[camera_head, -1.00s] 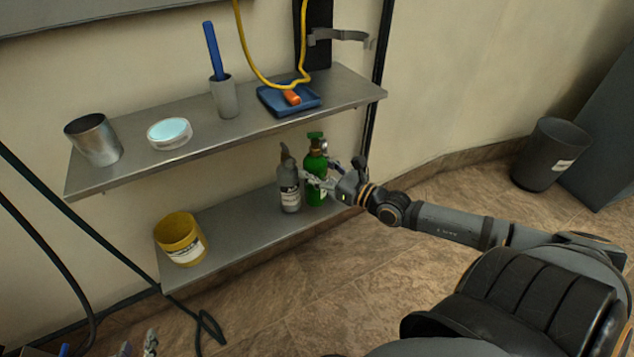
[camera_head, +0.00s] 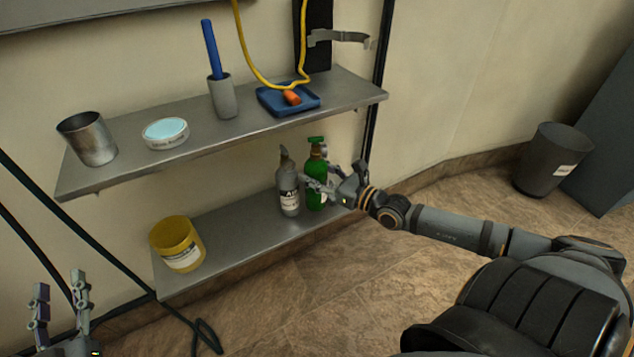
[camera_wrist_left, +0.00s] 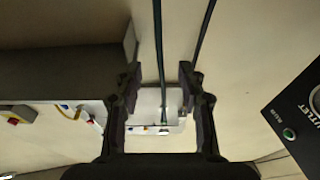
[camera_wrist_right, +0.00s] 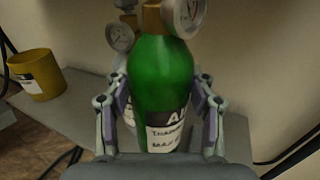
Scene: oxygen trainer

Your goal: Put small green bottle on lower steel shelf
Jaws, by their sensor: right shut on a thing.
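The small green bottle (camera_head: 316,172) is upright at the right end of the lower steel shelf (camera_head: 225,235), right beside a grey labelled bottle. I cannot tell whether its base touches the shelf. My right gripper (camera_head: 322,188) is shut on the green bottle from the right. In the right wrist view the fingers (camera_wrist_right: 160,105) lie on both sides of the green body (camera_wrist_right: 160,75), with a white label facing the camera and a gauge on its neck. My left gripper (camera_head: 60,303) is open and empty at the lower left; its fingers also show apart in the left wrist view (camera_wrist_left: 160,95).
The grey bottle (camera_head: 288,188) and a yellow tub (camera_head: 178,243) stand on the lower shelf, with free room between them. The upper shelf (camera_head: 190,142) overhangs it, holding a metal cup (camera_head: 88,140), a white round tub (camera_head: 165,133) and a blue tray (camera_head: 272,103).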

